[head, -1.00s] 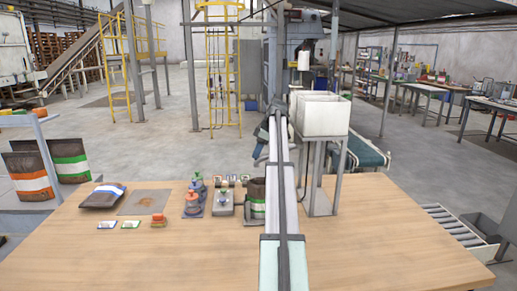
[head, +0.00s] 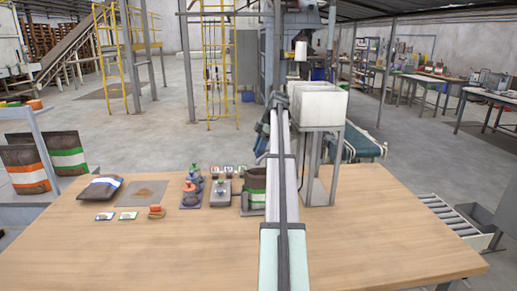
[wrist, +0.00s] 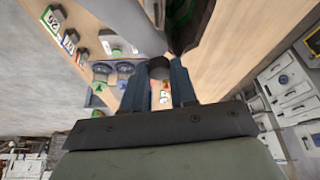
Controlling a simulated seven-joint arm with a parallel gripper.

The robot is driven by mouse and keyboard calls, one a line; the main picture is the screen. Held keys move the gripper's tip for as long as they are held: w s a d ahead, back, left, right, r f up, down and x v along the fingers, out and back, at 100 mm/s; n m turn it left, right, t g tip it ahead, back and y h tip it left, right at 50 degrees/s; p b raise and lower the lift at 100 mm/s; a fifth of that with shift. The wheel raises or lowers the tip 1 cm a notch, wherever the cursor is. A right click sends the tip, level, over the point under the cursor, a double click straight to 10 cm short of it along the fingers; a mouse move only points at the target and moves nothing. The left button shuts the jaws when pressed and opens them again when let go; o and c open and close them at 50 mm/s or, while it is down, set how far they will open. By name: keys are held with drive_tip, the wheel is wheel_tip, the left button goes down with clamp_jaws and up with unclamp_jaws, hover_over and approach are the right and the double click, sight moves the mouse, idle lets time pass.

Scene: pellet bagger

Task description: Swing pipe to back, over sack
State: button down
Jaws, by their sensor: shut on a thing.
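In the wrist view my gripper (wrist: 158,66) has its two dark fingers closed around a small dark, round-ended piece, which looks like the pipe or its handle. Most of the pipe is hidden, and I cannot tell which way it points. A dark brown sack with a white and green band (head: 254,190) stands on the table just left of my arm in the head view, its right side covered by the arm. My gripper's end in the head view lies beyond the sack, near the hopper stand, largely hidden by my arm.
A white hopper box (head: 319,104) on a metal stand is close right of my arm. The wooden table (head: 380,235) is clear at front right.

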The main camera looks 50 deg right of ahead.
drive_tip(key=c, duration=0.9)
unclamp_jaws()
